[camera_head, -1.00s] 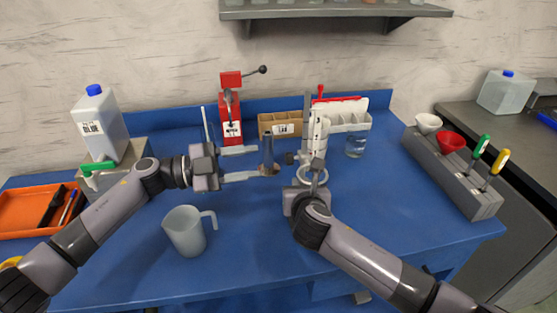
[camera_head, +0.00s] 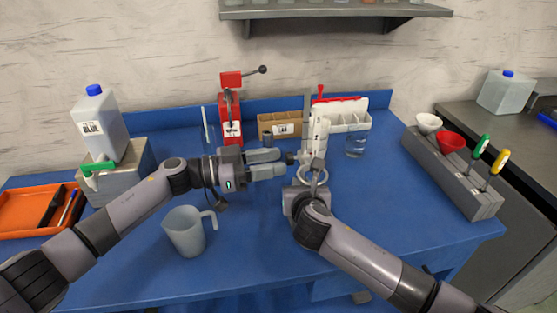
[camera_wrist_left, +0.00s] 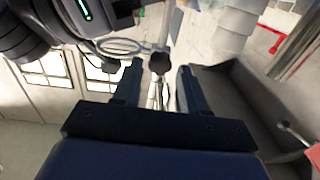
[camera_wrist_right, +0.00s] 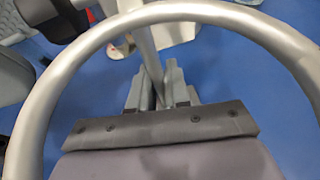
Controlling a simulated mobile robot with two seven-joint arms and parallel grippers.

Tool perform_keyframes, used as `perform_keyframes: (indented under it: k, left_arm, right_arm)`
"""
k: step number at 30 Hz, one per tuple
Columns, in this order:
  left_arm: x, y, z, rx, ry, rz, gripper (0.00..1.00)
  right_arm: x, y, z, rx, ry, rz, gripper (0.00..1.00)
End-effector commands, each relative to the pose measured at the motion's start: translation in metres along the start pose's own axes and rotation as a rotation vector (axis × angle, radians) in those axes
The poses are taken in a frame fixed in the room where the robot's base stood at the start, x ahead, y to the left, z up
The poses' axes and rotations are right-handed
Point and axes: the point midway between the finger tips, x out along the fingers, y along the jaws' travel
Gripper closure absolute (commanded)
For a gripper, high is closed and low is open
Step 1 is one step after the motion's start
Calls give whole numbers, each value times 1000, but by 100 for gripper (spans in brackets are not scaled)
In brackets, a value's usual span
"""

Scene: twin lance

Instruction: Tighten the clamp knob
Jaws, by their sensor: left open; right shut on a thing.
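A small dark round knob (camera_head: 290,158) sticks out left of the white upright device (camera_head: 318,130) near the table's middle. It also shows in the left wrist view (camera_wrist_left: 160,63), between and beyond the fingertips. My left gripper (camera_head: 282,162) is open, its fingers pointing right at the knob; whether they touch it I cannot tell. My right gripper (camera_head: 318,168) stands just in front of the white device. In the right wrist view its fingers (camera_wrist_right: 162,88) are shut on a slim grey bar (camera_wrist_right: 148,50). A metal ring (camera_wrist_right: 190,10) arches across that view and hides part of the scene.
A red press (camera_head: 231,115) and a cardboard bin (camera_head: 280,125) stand behind the left gripper. A dark cylinder (camera_head: 267,138) is close behind its fingers. A beaker of clear liquid (camera_head: 356,146) stands right of the device, a translucent jug (camera_head: 186,232) front left. The right-front table is clear.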

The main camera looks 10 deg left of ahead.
Motion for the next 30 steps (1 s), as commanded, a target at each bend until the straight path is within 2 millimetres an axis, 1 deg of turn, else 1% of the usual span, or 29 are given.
perform_keyframes:
  k: [1, 3, 6, 15, 17, 18, 19, 26, 30]
  left_arm:
    - [7, 0, 0, 0, 1, 0, 58]
    - [13, 0, 0, 0, 1, 0, 58]
    - [18, 0, 0, 0, 0, -1, 58]
    - [20, 0, 0, 2, -1, -1, 58]
    - [20, 0, 0, 2, -1, -1, 77]
    - [20, 0, 0, 2, -1, -1, 90]
    - [20, 0, 0, 2, -1, -1, 100]
    - [20, 0, 0, 10, 0, -1, 100]
    - [20, -1, 0, 44, 0, -1, 100]
  right_arm:
    - [0, 0, -1, 0, 2, 0, 100]
    - [0, 0, -1, 0, 2, 0, 100]
    - [0, 0, -1, 0, 2, 0, 100]
    - [0, 0, -1, 0, 2, -1, 100]
    - [0, 0, -1, 0, 2, -1, 100]
    - [0, 0, -1, 0, 2, -1, 100]
    - [0, 0, -1, 0, 2, -1, 100]
    - [0, 0, -1, 0, 2, -1, 100]
    - [0, 0, -1, 0, 2, -1, 100]
